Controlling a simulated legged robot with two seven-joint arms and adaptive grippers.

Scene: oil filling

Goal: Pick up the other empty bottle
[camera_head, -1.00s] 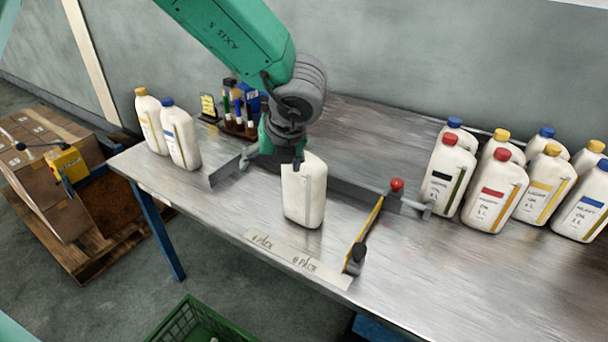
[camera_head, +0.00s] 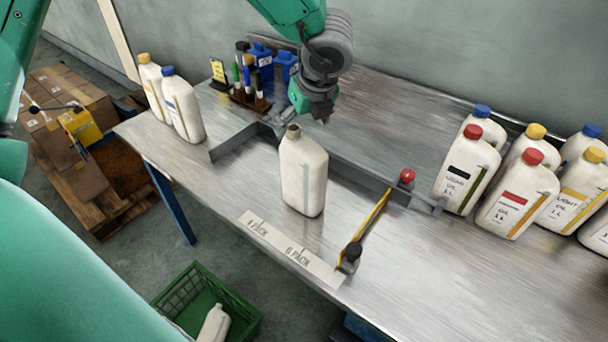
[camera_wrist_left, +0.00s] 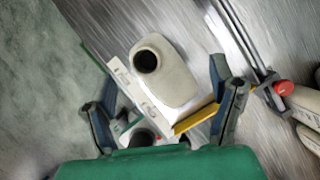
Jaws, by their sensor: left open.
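A white bottle without a cap (camera_head: 303,180) stands upright on the metal table; its dark open mouth faces up. In the left wrist view the same bottle (camera_wrist_left: 172,82) lies beyond and between the spread fingers. My left gripper (camera_head: 318,114) is open and empty, above and behind the bottle in the head view, apart from it. Its fingertips are small and partly unclear there. In the left wrist view the gripper (camera_wrist_left: 160,90) shows both fingers wide apart. Another white bottle (camera_head: 214,326) lies in the green crate, partly cut off. My right gripper is not seen.
A metal rail (camera_head: 350,178) runs behind the bottle. A yellow bar (camera_head: 371,222) and a marked strip (camera_head: 290,247) lie in front. Capped oil bottles (camera_head: 510,200) crowd the right. Two capped bottles (camera_head: 183,110) and a marker rack (camera_head: 248,95) stand left. The green crate (camera_head: 190,285) is below.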

